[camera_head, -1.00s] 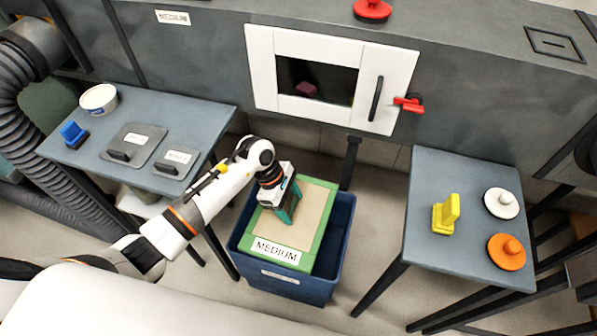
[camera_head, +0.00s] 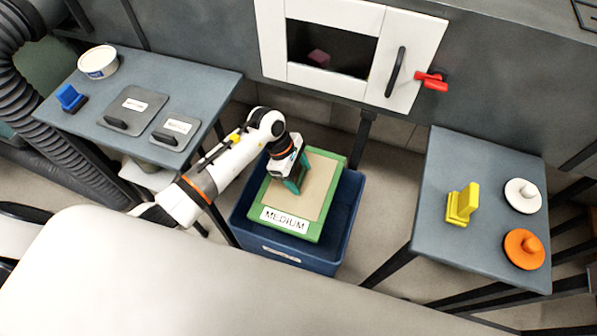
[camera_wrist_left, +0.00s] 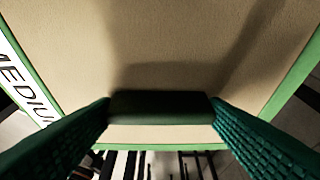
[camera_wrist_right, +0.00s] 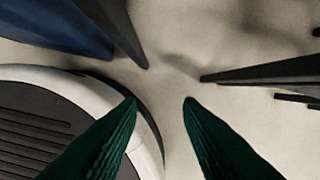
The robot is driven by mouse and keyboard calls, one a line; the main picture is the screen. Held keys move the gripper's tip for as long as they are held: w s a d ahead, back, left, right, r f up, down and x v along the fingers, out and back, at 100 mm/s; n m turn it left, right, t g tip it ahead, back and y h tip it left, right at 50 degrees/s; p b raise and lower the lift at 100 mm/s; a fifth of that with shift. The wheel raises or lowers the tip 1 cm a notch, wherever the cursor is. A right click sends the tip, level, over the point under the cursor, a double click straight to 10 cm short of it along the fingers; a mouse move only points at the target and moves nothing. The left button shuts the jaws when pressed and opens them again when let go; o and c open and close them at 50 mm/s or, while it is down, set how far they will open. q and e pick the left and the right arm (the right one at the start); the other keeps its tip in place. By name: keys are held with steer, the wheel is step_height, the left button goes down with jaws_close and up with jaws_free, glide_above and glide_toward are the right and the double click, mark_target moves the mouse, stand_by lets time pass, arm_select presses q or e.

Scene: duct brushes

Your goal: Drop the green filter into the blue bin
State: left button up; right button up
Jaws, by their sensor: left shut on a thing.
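The green filter (camera_head: 324,190) is a green frame with a tan panel and a white MEDIUM label. It lies over the blue bin (camera_head: 345,215), roughly level, covering most of the bin's opening; I cannot tell how far it is inside. My left gripper (camera_head: 293,184) is at the filter's middle. In the left wrist view its fingers (camera_wrist_left: 160,112) are shut on the dark handle of the filter (camera_wrist_left: 160,55). My right gripper (camera_wrist_right: 162,100) shows only in the right wrist view, with its fingers apart and nothing between them.
A grey table (camera_head: 215,85) at left holds a white tub (camera_head: 98,62), a blue brush (camera_head: 70,98) and two dark plates. A grey table (camera_head: 430,215) at right holds a yellow brush (camera_head: 462,204) and white and orange knobbed discs. An open duct hatch (camera_head: 330,45) is behind.

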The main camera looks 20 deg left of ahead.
mark_target(296, 180)
arm_select(q)
step_height(296, 180, down, 5)
steer(key=b, duration=0.3)
steer(key=shift+r, duration=0.15)
steer(key=shift+f+b, duration=0.2)
steer(key=shift+b, duration=0.15)
arm_select(e)
steer(key=w+r, duration=0.3)
steer(key=r, duration=1)
steer(key=shift+w+a+t, duration=0.15)
steer(key=shift+w+t, duration=0.1)
steer(key=shift+t, duration=0.15)
steer(key=shift+r, duration=0.1)
arm_select(q)
steer(key=o, duration=1.1)
steer(key=shift+r, duration=0.2)
steer(key=p+v, duration=0.2)
steer(key=v, duration=0.1)
steer(key=shift+r+p, duration=0.15)
steer(key=shift+p, duration=0.25)
steer(key=p+v, duration=0.2)
steer(key=v, duration=0.2)
arm_select(e)
steer(key=s+f, duration=0.2)
steer(key=f, duration=0.6)
steer(key=s+f+g, duration=0.1)
steer(key=s+f, duration=0.2)
steer(key=f, duration=0.5)
steer(key=shift+s+d, duration=0.3)
steer(key=shift+s, duration=0.05)
